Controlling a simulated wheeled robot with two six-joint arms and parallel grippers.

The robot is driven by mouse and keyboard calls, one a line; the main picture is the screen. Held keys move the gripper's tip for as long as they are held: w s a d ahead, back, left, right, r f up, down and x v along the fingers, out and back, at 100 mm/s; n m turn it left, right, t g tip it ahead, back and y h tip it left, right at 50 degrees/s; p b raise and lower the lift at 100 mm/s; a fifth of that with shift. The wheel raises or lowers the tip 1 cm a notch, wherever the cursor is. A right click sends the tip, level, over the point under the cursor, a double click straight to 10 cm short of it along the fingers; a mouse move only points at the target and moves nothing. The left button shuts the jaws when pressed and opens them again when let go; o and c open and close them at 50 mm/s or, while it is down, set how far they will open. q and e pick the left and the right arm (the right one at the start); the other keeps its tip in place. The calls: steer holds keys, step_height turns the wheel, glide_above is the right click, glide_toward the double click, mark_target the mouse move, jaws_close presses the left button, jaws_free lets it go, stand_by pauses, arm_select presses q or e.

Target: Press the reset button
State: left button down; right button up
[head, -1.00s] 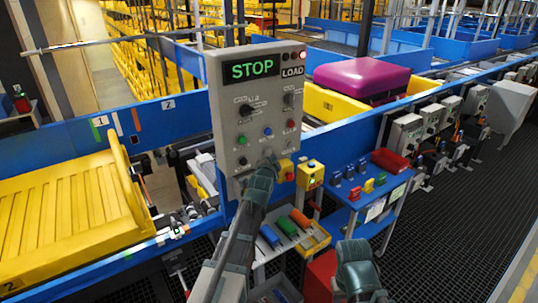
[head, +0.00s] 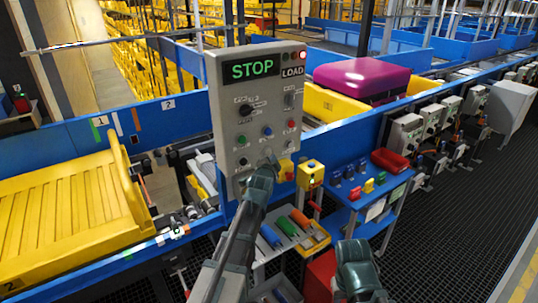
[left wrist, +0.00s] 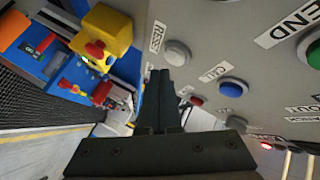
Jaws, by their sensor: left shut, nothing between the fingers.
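The grey control panel (head: 222,120) stands upright in the middle of the head view, with a lit green STOP display (head: 252,69) and a LOAD label (head: 292,72). In the left wrist view the white reset button (left wrist: 177,52) has a RESET label (left wrist: 156,37) beside it. My left gripper (head: 268,158) is shut and empty at the panel's lower part. Its fingertips (left wrist: 160,74) appear just below the white button in the wrist view; I cannot tell whether they touch it. My right arm shows at the bottom of the head view, but its fingers are not visible.
A blue button (left wrist: 232,87) and a red button (left wrist: 197,101) are close by on the panel. A yellow box with a red button (left wrist: 103,38) is beside it. A yellow tray (head: 62,207) lies left; a magenta suitcase (head: 361,77) is on the conveyor behind.

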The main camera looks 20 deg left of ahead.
arm_select(q)
steer(key=shift+w+a, duration=0.1)
steer(key=shift+w+a, duration=0.2)
steer(key=shift+a, duration=0.05)
steer(key=shift+w+a, duration=0.3)
steer(key=shift+a, duration=0.15)
stand_by(0.9)
steer(key=shift+s+d, duration=0.6)
steer(key=shift+d, duration=0.15)
steer(key=s+d, duration=0.1)
steer(key=d, duration=0.1)
steer(key=s+d, duration=0.2)
stand_by(0.6)
stand_by(0.6)
